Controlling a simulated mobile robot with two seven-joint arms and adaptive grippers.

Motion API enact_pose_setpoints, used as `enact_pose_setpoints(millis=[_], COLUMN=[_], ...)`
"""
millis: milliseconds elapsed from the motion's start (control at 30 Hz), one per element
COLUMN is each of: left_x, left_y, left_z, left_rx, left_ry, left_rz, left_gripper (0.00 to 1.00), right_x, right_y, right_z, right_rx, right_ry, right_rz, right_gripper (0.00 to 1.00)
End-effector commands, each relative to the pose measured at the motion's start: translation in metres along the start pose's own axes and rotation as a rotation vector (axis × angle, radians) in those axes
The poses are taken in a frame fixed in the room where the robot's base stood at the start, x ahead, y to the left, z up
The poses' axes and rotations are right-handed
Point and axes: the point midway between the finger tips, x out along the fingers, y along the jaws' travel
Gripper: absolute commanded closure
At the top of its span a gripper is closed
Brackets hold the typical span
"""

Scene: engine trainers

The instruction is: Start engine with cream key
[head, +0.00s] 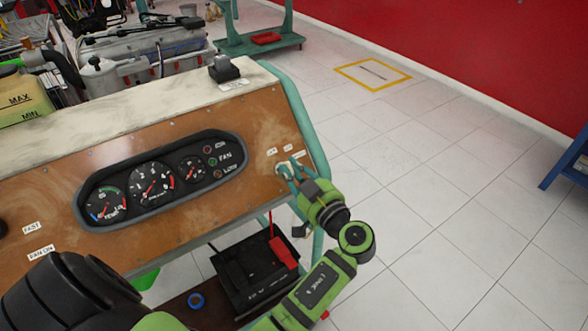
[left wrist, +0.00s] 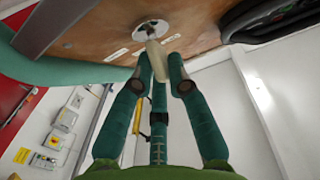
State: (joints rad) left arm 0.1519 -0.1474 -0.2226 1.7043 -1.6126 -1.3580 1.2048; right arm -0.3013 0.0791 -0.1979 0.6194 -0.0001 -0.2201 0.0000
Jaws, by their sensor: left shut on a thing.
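The cream key (left wrist: 157,60) shows in the left wrist view, between the fingers of my left gripper (left wrist: 160,76). The gripper is shut on it. The key's far end meets the round pale ignition switch (left wrist: 152,29) on the brown panel; how deep it sits I cannot tell. In the head view my left gripper (head: 288,171) is at the right end of the wooden dash panel (head: 200,110), at the small labels. Its fingers hide the key and most of the switch there. My right gripper is not in view.
A gauge cluster (head: 160,178) with dials and small lamps is left of my gripper. A black battery (head: 245,275) with a red terminal cover sits below. A teal frame post (head: 305,125) runs close beside the gripper. Tiled floor (head: 420,180) at the right is open.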

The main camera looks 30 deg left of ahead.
Motion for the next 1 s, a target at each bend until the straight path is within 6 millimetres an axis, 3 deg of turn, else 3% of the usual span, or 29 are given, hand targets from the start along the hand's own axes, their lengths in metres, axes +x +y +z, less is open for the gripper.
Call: enact_pose_setpoints(millis=[467, 1000], left_x=[0.001, 0.002], left_y=[-0.005, -0.009], left_z=[-0.005, -0.011], left_rx=[0.286, 0.660], left_ry=[0.003, 0.005], left_rz=[0.254, 0.586], left_gripper=[1.00, 1.00], right_x=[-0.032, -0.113], right_y=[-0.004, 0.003], right_z=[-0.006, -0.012], right_rx=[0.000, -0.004], right_ry=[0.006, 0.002], right_rz=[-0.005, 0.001], right_gripper=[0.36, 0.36])
